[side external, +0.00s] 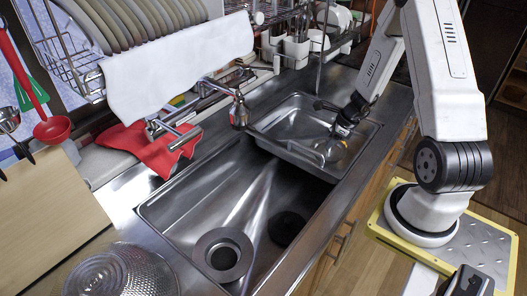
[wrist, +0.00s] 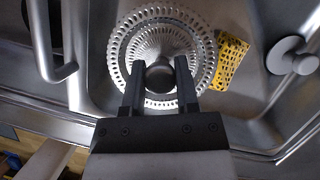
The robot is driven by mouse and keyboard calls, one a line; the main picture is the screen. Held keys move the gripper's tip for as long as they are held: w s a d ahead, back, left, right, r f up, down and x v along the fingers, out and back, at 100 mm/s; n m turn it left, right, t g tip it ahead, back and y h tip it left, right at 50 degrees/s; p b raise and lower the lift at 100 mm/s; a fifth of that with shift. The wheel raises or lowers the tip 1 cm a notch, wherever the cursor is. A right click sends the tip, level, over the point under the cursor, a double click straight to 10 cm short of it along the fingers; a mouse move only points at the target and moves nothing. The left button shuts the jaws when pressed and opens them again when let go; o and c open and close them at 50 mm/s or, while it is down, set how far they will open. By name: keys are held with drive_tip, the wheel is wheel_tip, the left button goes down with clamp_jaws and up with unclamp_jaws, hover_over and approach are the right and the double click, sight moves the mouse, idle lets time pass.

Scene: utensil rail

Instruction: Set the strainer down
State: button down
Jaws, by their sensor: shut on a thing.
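The strainer is a round, shiny metal disc with a perforated rim and a central knob. It fills the upper middle of the wrist view (wrist: 118,50). In the side external view it shows small and partly unclear (side external: 333,150) in the smaller sink basin (side external: 290,112). My gripper (wrist: 160,78) has its two dark fingers shut on either side of the strainer's knob. In the side external view my gripper (side external: 342,128) reaches down into that basin from above. I cannot tell whether the strainer touches the basin floor.
A yellow perforated piece (wrist: 230,62) lies right beside the strainer. A round grey item (wrist: 292,56) is farther right, and a bent metal tube (wrist: 50,55) is at left. The larger basin (side external: 180,205) has a round drain piece (side external: 222,255). The faucet (side external: 239,110) stands behind.

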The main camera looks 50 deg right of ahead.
drive_tip(key=shift+f, duration=0.45)
drive_tip(key=shift+c, duration=1.8)
unclamp_jaws()
drive_tip(key=shift+r, duration=0.2)
drive_tip(key=shift+r, duration=0.5)
drive_tip(key=v, duration=1.1)
drive_tip(key=shift+s+r, duration=0.25)
drive_tip(key=shift+r, duration=0.1)
